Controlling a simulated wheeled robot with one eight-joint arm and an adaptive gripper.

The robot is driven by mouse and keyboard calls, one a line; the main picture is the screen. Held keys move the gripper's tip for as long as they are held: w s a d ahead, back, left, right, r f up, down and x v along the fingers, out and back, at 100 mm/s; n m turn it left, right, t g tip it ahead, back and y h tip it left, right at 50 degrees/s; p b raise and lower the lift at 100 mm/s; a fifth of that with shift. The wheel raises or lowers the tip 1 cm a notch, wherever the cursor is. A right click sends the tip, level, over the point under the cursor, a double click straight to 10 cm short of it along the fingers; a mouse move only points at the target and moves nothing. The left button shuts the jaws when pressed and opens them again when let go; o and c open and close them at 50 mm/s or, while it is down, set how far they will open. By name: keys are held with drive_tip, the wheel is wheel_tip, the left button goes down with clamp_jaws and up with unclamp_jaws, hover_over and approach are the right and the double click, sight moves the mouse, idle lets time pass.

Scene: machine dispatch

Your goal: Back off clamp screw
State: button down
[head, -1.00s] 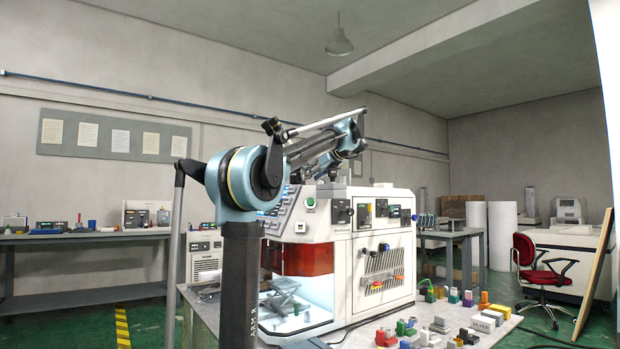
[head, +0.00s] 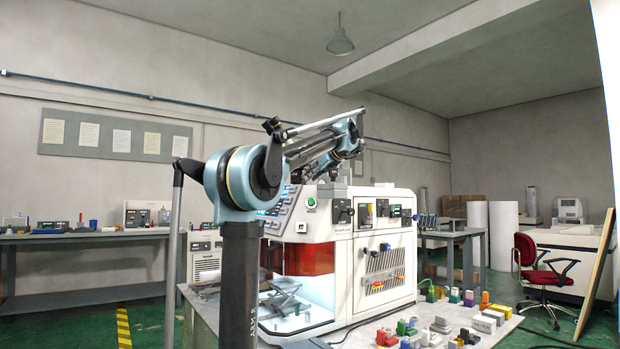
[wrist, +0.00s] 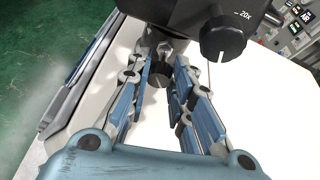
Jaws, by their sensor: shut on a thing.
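In the wrist view, my gripper (wrist: 161,73) reaches in from the bottom with its two blue-padded fingers on either side of a small dark knob, which looks like the clamp screw (wrist: 160,80). The gripper is shut on this knob. The knob sits just below a black instrument body (wrist: 190,14) marked by a large "20x" knob (wrist: 223,40) to the right. The screw's lower side and thread are hard to make out. In the head view, my arm reaches over the white machine (head: 375,240), and the gripper cannot be made out there.
A white surface (wrist: 270,125) lies below the gripper in the wrist view. A panel with small displays (wrist: 291,22) is at top right. In the head view, coloured small parts (head: 405,328) stand on the table right of the machine. A red chair (head: 540,265) stands farther right.

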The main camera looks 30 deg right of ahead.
drive_tip(key=n, duration=0.1)
drive_tip(key=n+h, duration=0.2)
drive_tip(key=shift+a+n+t, duration=0.25)
drive_tip(key=shift+n+t, duration=0.05)
drive_tip(key=n+h, duration=0.2)
drive_tip(key=n, duration=0.1)
drive_tip(key=shift+a+f+t+h, duration=0.15)
drive_tip(key=shift+t+h, duration=0.15)
drive_tip(key=shift+n, duration=0.4)
drive_tip(key=c, duration=1.4)
unclamp_jaws()
